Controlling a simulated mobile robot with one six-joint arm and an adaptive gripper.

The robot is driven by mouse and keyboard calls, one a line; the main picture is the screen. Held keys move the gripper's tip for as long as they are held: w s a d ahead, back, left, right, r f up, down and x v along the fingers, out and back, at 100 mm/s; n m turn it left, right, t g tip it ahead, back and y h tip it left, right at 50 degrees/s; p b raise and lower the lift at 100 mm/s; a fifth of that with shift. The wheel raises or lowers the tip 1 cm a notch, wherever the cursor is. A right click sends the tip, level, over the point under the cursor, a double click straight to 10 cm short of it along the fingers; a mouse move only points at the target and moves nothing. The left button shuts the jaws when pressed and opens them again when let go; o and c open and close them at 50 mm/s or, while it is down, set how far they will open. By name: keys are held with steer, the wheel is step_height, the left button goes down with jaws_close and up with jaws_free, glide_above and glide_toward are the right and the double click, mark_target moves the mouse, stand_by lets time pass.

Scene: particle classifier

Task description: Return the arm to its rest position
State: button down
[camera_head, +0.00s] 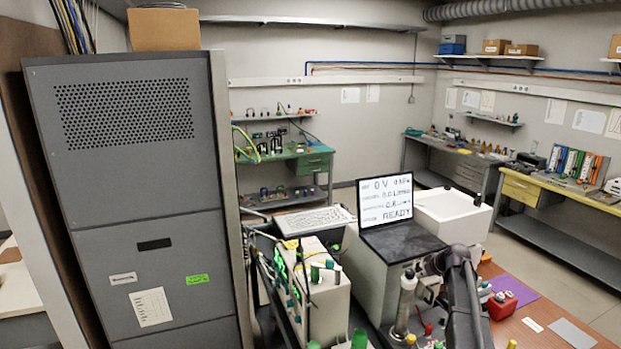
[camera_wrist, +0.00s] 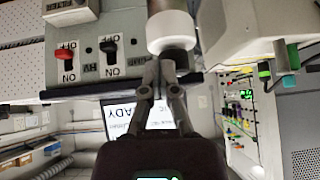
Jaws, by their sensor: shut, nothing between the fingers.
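My gripper (camera_wrist: 168,68) is shut and empty in the wrist view. Its fingertips are close to a white cylinder (camera_wrist: 172,32); I cannot tell whether they touch it. In the head view my dark arm (camera_head: 462,295) rises at the lower right, in front of the laptop (camera_head: 398,240). My gripper is small there, and its fingertips are hard to make out. The laptop stands open, its screen showing text that ends in "READY"; the screen also shows in the wrist view (camera_wrist: 145,120).
A red switch (camera_wrist: 68,54) and a black switch (camera_wrist: 110,50) sit beside the white cylinder. A tall grey cabinet (camera_head: 145,215) fills the left. A white box with green connectors (camera_head: 318,295) stands left of the laptop. A wooden table (camera_head: 545,325) with a red container (camera_head: 502,304) is at right.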

steer(key=s+a+f+m+g+h, duration=0.2)
steer(key=s+a+g, duration=0.1)
steer(key=s+a, duration=1)
steer(key=s+a+f+m+g+h, duration=0.1)
steer(key=s+a+f+g, duration=0.15)
steer(key=s+a, duration=1.05)
steer(key=s+d+f+g+b, duration=0.1)
steer(key=s+d+f+b, duration=0.3)
steer(key=f+b, duration=0.6)
steer(key=s+b, duration=0.1)
steer(key=s, duration=0.1)
steer(key=shift+s+f+m, duration=0.3)
steer(key=shift+s, duration=0.1)
steer(key=shift+d, duration=0.1)
stand_by(2.6)
